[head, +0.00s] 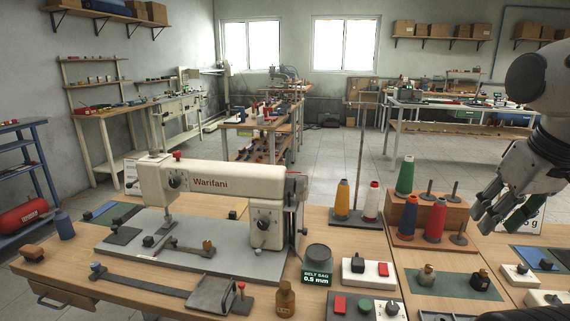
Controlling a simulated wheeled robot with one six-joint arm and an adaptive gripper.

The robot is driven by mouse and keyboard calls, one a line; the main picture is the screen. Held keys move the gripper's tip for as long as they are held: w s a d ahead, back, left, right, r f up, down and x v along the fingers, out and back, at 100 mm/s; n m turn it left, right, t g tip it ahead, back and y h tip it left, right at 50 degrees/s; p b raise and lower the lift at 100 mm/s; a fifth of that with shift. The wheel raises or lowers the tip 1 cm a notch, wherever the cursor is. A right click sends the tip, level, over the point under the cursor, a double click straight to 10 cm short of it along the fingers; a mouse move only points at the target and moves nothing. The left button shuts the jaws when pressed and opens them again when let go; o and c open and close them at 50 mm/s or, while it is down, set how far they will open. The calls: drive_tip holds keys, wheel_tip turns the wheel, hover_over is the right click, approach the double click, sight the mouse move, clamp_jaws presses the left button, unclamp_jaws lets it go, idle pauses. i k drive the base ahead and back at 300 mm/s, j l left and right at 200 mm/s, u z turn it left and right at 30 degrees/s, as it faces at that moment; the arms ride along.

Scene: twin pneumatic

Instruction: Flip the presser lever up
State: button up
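A cream sewing machine (222,187) marked "Warifani" stands on a grey bed plate (190,252) on the near wooden table. Its needle end is at the left, with a thin bar coming down to the plate. A dark knob (178,180) is on its left end and another (264,222) on its right column. I cannot tell for sure which small part is the presser lever, or how it is set. My gripper (494,222) is at the right edge of the view, pointing down, far from the machine. Its fingers look apart and nothing is seen held in them.
Open floor lies behind the table.

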sight(129, 185)
drive_tip(key=k+l+u, duration=0.45)
drive_tip(key=l+u, duration=0.2)
drive_tip(key=i+j, duration=0.15)
drive_tip(key=j, duration=0.3)
drive_tip(key=i+j+z, duration=0.15)
drive_tip(key=j, duration=0.25)
drive_tip(key=i+j, duration=0.2)
drive_tip(key=j, duration=0.25)
drive_tip(key=i+j+z, duration=0.1)
drive_tip(key=j, duration=0.35)
drive_tip(key=i+j, duration=0.15)
drive_tip(key=j, duration=0.35)
drive_tip(key=i+j+z, duration=0.15)
drive_tip(key=j, duration=0.3)
drive_tip(key=i+j, duration=0.1)
drive_tip(key=j, duration=0.35)
drive_tip(key=i+j+z, duration=0.1)
drive_tip(key=j, duration=0.4)
drive_tip(key=i+l+u, duration=0.1)
drive_tip(key=i, duration=0.1)
